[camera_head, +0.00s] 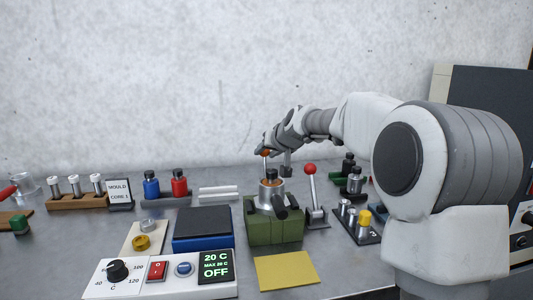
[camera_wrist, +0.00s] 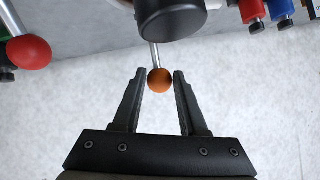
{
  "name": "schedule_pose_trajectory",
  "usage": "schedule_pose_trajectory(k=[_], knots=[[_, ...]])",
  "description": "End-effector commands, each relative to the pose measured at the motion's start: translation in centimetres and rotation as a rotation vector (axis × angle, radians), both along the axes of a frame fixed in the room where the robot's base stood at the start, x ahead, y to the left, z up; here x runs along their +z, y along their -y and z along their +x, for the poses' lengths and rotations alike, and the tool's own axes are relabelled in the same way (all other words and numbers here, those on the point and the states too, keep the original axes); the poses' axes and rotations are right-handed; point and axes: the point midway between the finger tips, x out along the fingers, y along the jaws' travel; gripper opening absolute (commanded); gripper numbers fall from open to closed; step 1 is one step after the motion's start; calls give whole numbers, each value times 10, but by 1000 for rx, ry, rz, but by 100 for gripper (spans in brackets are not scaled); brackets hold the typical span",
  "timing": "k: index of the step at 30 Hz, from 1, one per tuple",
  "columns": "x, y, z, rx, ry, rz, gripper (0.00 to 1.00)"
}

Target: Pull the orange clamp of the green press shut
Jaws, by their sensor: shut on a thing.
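The green press (camera_head: 275,231) stands in the middle of the bench in the head view. Its clamp is a thin metal rod with an orange ball knob (camera_head: 266,153), standing nearly upright behind the press's metal-topped cylinder. My gripper (camera_head: 263,149) reaches in from behind and right and is at the knob. In the wrist view the orange knob (camera_wrist: 160,82) sits between the two fingertips of my gripper (camera_wrist: 160,76), with the rod running up to a dark, rounded part. My gripper is shut on the knob.
A red-ball lever (camera_head: 310,169) stands close right of the press and shows in the wrist view (camera_wrist: 28,52). Blue and red bottles (camera_head: 179,183) stand behind left.

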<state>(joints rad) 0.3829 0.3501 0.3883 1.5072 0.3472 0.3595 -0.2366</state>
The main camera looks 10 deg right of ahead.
Motion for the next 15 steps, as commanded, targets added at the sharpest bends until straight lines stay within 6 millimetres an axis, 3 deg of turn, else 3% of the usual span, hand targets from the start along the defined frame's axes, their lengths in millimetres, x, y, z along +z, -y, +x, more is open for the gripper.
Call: schedule_pose_trajectory(k=[1,8,9,13,15], knots=[[-13,3,-3,1,-27,0,0],[-13,3,-3,0,-28,0,0],[-13,3,-3,0,-28,0,44],[-11,3,-2,0,-23,0,67],[-9,2,-2,0,-20,0,71]])
